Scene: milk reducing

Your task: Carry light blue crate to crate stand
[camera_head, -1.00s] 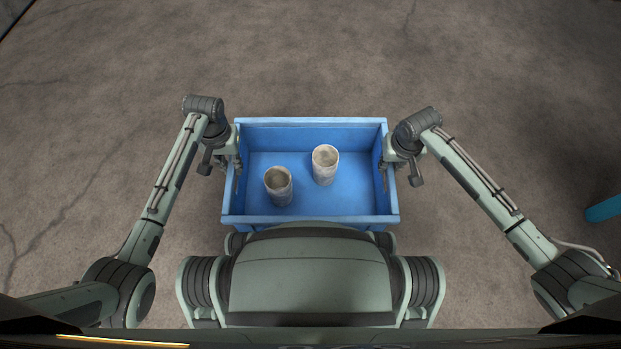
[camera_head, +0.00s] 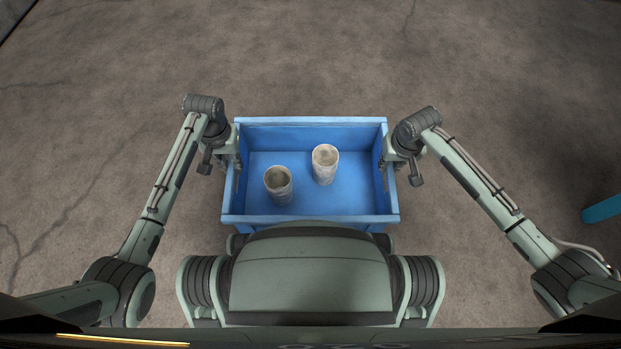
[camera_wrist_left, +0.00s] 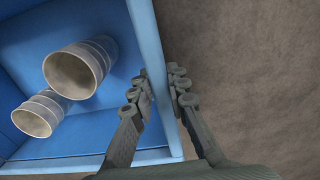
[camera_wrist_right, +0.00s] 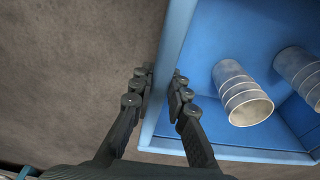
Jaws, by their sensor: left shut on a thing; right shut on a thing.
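The light blue crate (camera_head: 311,219) is held level in front of my body in the head view, with two pale grey cylindrical cans (camera_head: 278,185) and (camera_head: 325,164) standing inside it. My left gripper (camera_head: 237,165) is shut on the crate's left wall; the left wrist view shows its fingers (camera_wrist_left: 161,88) on both sides of the rim. My right gripper (camera_head: 384,166) is shut on the right wall; the right wrist view shows its fingers (camera_wrist_right: 160,90) on both sides of that rim. The crate stand is not recognisable in any view.
Bare brown-grey cracked floor (camera_head: 310,60) surrounds the crate, with free room ahead and to both sides. A blue object (camera_head: 602,209) is partly visible at the right edge. A dark edge shows at the top left corner.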

